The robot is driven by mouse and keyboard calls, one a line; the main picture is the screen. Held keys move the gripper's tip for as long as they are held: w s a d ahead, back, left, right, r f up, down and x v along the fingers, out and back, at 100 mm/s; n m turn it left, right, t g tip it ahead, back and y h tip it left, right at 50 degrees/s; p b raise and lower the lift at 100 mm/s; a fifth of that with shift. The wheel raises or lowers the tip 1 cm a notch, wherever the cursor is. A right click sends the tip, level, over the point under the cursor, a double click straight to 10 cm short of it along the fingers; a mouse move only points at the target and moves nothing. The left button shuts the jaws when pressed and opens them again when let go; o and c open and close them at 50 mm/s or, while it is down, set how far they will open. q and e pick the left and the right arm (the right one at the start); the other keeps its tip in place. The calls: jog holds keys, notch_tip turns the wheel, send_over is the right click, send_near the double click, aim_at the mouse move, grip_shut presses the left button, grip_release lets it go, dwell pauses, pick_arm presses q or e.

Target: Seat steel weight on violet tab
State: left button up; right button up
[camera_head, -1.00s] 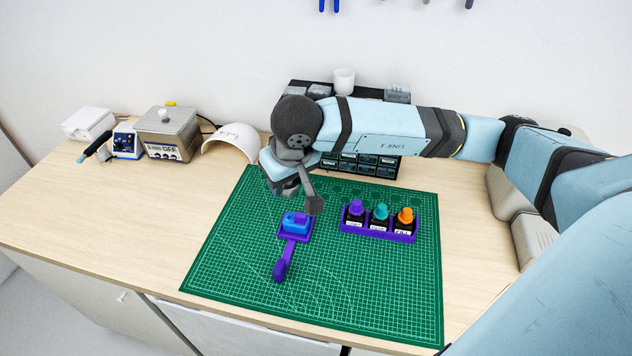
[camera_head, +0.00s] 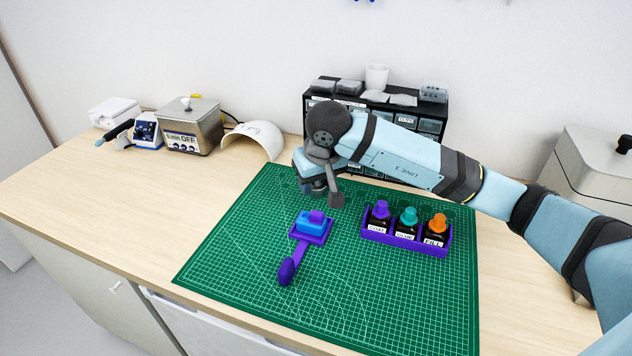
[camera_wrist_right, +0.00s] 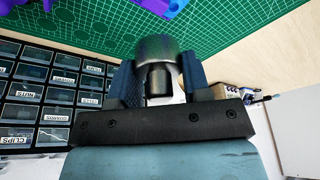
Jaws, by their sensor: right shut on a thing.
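My right gripper (camera_head: 318,190) is above the green mat, just behind the blue block in the head view. In the right wrist view it (camera_wrist_right: 157,82) is shut on the steel weight (camera_wrist_right: 157,46), a round grey metal piece between its fingers. In the head view the arm and gripper mostly hide the weight. The violet tab (camera_head: 316,216) sits on top of the blue block (camera_head: 306,227), which rests on a violet base with a handle (camera_head: 287,270) pointing to the front. The weight is apart from the tab. My left gripper is not in view.
A violet rack (camera_head: 405,243) with several capped bottles stands on the green mat (camera_head: 400,300) to the right. A black drawer cabinet (camera_head: 430,125) is behind my arm. A white curved shell (camera_head: 254,138) and a metal bath (camera_head: 190,127) stand at back left. The mat's front is clear.

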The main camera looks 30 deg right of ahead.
aim_at(316, 211)
jog(key=shift+f+b, duration=0.25)
jog(key=shift+b, duration=0.2)
notch_tip(316, 211, down, 2)
jog(key=shift+f+b, duration=0.1)
jog(key=shift+b, duration=0.95)
jog(key=shift+f+b, duration=0.95)
jog(key=shift+f, duration=0.05)
jog(key=shift+f+b, duration=0.3)
jog(key=shift+b, duration=0.1)
pick_arm(q)
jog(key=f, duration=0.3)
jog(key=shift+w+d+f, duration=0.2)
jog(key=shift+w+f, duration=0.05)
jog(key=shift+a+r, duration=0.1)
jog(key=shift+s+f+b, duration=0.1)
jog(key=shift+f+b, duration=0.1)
jog(key=shift+b, duration=0.1)
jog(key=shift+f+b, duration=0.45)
pick_arm(e)
jog(key=shift+f, duration=0.35)
